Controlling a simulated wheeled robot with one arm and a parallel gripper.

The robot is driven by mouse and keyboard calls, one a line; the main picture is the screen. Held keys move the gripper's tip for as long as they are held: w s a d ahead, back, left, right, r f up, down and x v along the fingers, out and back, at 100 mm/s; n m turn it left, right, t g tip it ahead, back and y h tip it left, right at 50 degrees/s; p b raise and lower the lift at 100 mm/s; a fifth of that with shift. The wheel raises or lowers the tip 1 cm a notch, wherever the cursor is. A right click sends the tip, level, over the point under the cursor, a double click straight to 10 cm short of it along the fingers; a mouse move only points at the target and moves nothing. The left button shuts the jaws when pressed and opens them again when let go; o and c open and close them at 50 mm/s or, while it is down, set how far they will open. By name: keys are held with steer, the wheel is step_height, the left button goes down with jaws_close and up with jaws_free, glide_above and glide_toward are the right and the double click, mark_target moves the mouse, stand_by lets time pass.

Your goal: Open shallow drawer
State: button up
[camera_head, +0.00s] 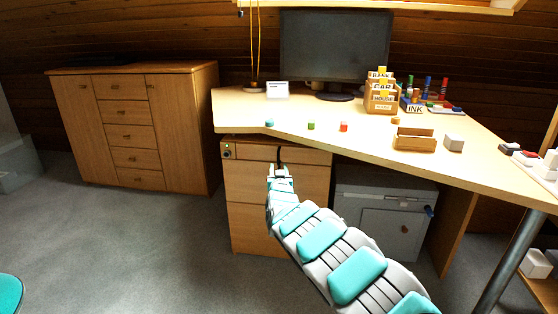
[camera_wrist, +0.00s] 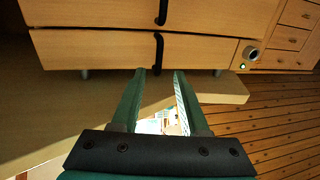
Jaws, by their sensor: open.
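The shallow drawer (camera_head: 250,153) is the thin top front of the wooden pedestal under the desk, and it looks shut. In the wrist view, which looks upside down, its front (camera_wrist: 95,50) carries a black vertical bar handle (camera_wrist: 158,52). My gripper (camera_head: 280,170) is in front of the pedestal's upper part, close to the shallow drawer. In the wrist view my gripper (camera_wrist: 159,73) is open, with the handle lined up with the gap between its fingertips. Nothing is held. Whether the fingertips flank the handle cannot be told.
A deeper drawer (camera_wrist: 90,14) with its own black handle adjoins the shallow one. A round knob (camera_wrist: 252,53) with a green light sits beside the shallow front. The desk top (camera_head: 335,122) overhangs the pedestal. A grey safe (camera_head: 390,215) stands right; open carpet (camera_head: 150,245) lies left.

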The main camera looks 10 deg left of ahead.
mark_target(278, 159)
steer(key=shift+w+a+p, duration=0.15)
steer(key=shift+w, duration=0.8)
steer(key=shift+w+a+p, duration=0.2)
steer(key=shift+w, duration=0.75)
steer(key=shift+w+a+p, duration=0.15)
steer(key=shift+w, duration=1.35)
jaws_close()
